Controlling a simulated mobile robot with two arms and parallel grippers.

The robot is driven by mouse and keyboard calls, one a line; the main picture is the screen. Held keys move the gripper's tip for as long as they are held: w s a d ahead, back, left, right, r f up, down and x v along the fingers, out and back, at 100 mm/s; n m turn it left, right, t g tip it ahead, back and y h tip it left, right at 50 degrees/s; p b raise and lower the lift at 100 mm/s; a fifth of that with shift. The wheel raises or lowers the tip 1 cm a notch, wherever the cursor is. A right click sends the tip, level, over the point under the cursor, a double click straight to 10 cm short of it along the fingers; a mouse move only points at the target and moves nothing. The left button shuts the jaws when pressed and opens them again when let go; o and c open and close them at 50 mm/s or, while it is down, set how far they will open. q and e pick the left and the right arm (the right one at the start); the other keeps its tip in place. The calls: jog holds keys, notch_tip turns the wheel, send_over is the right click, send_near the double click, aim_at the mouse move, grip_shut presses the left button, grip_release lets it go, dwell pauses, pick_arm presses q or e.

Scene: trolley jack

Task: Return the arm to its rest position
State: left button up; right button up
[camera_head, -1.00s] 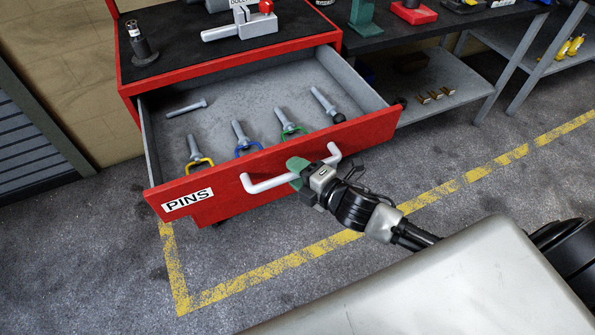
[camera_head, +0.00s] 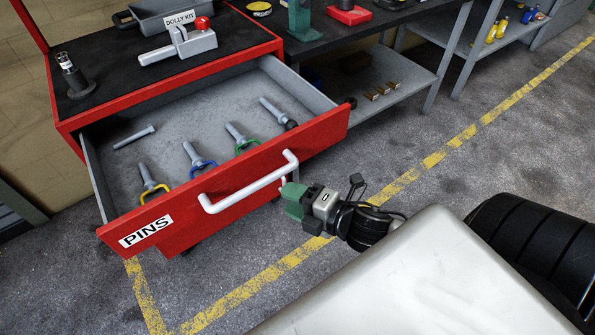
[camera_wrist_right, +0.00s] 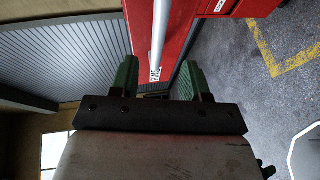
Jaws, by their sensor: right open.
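My right gripper (camera_head: 290,198) is in the head view, just right of the white handle (camera_head: 248,183) on the red drawer front (camera_head: 180,225). It is open and holds nothing. In the right wrist view its two green fingers (camera_wrist_right: 158,85) stand apart, with the handle bar (camera_wrist_right: 160,35) between them in the picture but farther ahead; they look clear of it. The drawer, labelled PINS, is pulled open. My left gripper is in neither view.
Several pins lie in the drawer, with yellow, blue (camera_head: 199,160) and green (camera_head: 239,137) rings among them. A dolly kit tray (camera_head: 170,12) and a vise-like tool (camera_head: 180,46) stand on the cabinet top. A dark bench with a grey shelf (camera_head: 400,95) is right of it. Floor in front is free.

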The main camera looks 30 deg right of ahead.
jog(key=shift+s+d+r, duration=0.1)
jog(key=shift+s+d, duration=0.1)
jog(key=shift+s, duration=0.25)
jog(key=s+d+f+m+g+h, duration=0.2)
jog(key=d+f+m, duration=0.15)
jog(key=f, duration=0.55)
jog(key=s+d+f+m+g+h, duration=0.1)
jog(key=d+f+m+h, duration=0.2)
jog(key=f, duration=0.7)
jog(key=s+d+f+m+g+h, duration=0.1)
jog(key=s+d+f+m+g, duration=0.2)
jog(key=f, duration=0.6)
jog(key=s+a+f+m+g, duration=0.3)
jog(key=s+a+f+m, duration=0.1)
jog(key=s+f, duration=0.6)
jog(key=s+a+f+m+g, duration=0.4)
jog(key=s+f+m, duration=0.2)
jog(key=s+f, duration=0.4)
jog(key=s, duration=0.3)
jog(key=shift+s+a+f+g+h, duration=0.2)
jog(key=shift+s+g+h, duration=0.1)
jog(key=shift+s+h, duration=0.1)
